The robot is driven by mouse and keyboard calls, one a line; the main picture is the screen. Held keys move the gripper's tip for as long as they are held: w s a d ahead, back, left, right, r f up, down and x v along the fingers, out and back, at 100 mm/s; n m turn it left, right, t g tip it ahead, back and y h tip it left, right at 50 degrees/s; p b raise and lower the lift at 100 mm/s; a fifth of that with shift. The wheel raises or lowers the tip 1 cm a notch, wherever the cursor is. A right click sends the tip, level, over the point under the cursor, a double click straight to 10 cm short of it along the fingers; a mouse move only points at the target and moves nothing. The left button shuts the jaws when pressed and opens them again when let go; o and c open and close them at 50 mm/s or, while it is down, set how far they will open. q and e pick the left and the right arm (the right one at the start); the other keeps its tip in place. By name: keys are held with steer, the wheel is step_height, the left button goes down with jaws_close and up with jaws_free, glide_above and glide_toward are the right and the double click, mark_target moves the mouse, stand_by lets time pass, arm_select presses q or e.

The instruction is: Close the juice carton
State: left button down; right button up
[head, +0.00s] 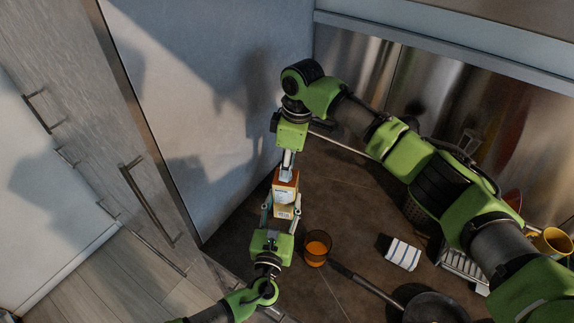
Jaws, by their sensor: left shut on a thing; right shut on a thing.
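The juice carton (284,196), orange and white with a brown-orange top, stands near the wall on the dark countertop. My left gripper (282,211) comes from below with its fingers on both sides of the carton's lower part, shut on it. My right gripper (288,165) comes down from above and is at the carton's top, shut on what looks like its top flap. The gripper hides part of the top, so the flap's exact position cannot be told.
A glass of orange juice (316,248) stands close right of my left gripper. The wall (215,100) is close on the left.

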steer(key=m, duration=0.5)
steer(key=shift+s+a+t, duration=0.1)
steer(key=shift+t, duration=0.2)
steer(key=m, duration=0.5)
steer(key=shift+a+m+h, duration=0.1)
steer(key=shift+m+h, duration=0.2)
steer(key=shift+h, duration=0.1)
steer(key=m, duration=0.5)
steer(key=shift+m+t+h, duration=0.3)
steer(key=m, duration=0.4)
steer(key=shift+a, duration=0.15)
steer(key=m+h, duration=0.1)
steer(key=m, duration=0.8)
steer(key=m+g, duration=0.1)
steer(key=m, duration=0.2)
steer(key=shift+w+f, duration=0.1)
steer(key=shift+w, duration=0.1)
steer(key=o, duration=0.6)
steer(key=shift+o, duration=0.2)
